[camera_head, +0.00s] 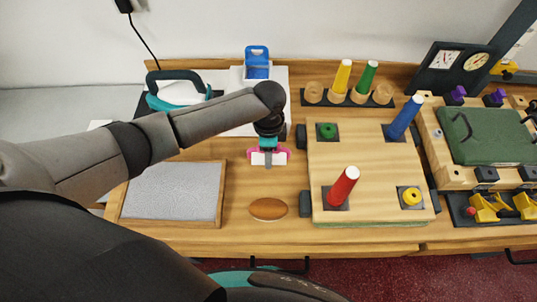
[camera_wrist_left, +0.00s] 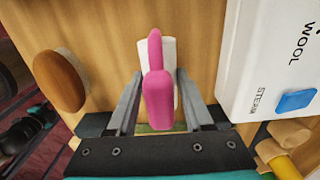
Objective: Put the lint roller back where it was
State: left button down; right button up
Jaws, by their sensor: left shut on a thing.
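The lint roller, with a pink handle and a white roller, shows in the head view (camera_head: 284,154) near the middle of the counter, left of the pegged board. My left gripper (camera_head: 268,153) is shut on it from above. In the left wrist view, the pink part of the lint roller (camera_wrist_left: 157,95) lies between the two grey fingers of my left gripper (camera_wrist_left: 155,90), with a white part behind it. Whether it touches the counter is hard to tell. My right gripper is not in view.
A wooden oval (camera_head: 268,209) lies in front of the gripper. A wood-framed grey pad (camera_head: 122,205) is at left. A board (camera_head: 365,165) with coloured pegs is at right.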

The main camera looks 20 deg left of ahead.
pick_arm(q)
jog(key=shift+f, duration=0.55)
jog(key=c, duration=0.8)
grip_release()
jog(key=shift+f, duration=0.2)
jog(key=o, duration=0.5)
jog(key=shift+r, duration=0.1)
notch_tip(320, 180, up, 12)
jog(key=shift+r+p, duration=0.15)
jog(key=shift+p, duration=0.8)
